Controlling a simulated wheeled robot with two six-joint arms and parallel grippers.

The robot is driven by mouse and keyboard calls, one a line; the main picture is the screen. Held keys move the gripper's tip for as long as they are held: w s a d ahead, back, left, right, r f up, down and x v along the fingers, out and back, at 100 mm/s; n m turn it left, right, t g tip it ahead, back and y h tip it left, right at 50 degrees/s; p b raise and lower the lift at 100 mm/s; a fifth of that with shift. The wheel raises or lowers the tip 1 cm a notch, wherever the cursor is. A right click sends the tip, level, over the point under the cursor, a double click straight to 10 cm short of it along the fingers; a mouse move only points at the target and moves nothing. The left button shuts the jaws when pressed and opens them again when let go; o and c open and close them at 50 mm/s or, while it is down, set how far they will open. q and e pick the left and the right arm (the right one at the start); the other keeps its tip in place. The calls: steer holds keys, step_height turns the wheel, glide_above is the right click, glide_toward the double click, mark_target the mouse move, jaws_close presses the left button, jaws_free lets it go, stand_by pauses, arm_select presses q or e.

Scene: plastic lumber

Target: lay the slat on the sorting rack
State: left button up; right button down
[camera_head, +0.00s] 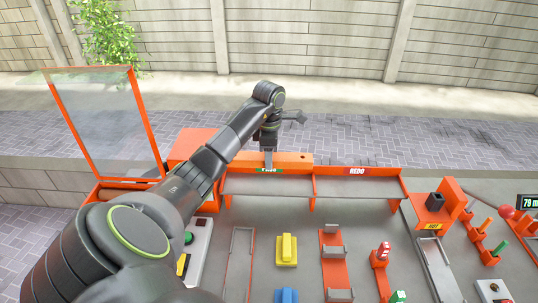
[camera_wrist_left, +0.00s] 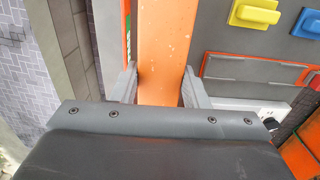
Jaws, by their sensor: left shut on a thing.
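My left gripper (camera_head: 268,157) is shut on an orange slat (camera_head: 291,158). The slat lies crosswise at the back edge of the sorting rack (camera_head: 357,188), behind its left compartment; I cannot tell whether it touches the rack. The rack has two grey compartments with orange dividers. In the left wrist view the slat (camera_wrist_left: 163,35) runs between the two grey fingers (camera_wrist_left: 160,87). My right gripper is not in view.
An orange-framed clear panel (camera_head: 108,120) stands at the left. In front of the rack are a yellow block (camera_head: 287,249), a blue block (camera_head: 286,296) and an orange fixture (camera_head: 335,262). A dark cube on an orange stand (camera_head: 434,200) is at the right.

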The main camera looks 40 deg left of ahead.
arm_select(q)
steer(key=b, duration=0.6)
glide_above(269, 184)
step_height(269, 184, down, 6)
steer(key=shift+f, duration=0.6)
steer(key=shift+f+b, duration=0.75)
steer(key=shift+b, duration=0.05)
steer(key=o, duration=1.4)
steer(key=shift+r, duration=0.1)
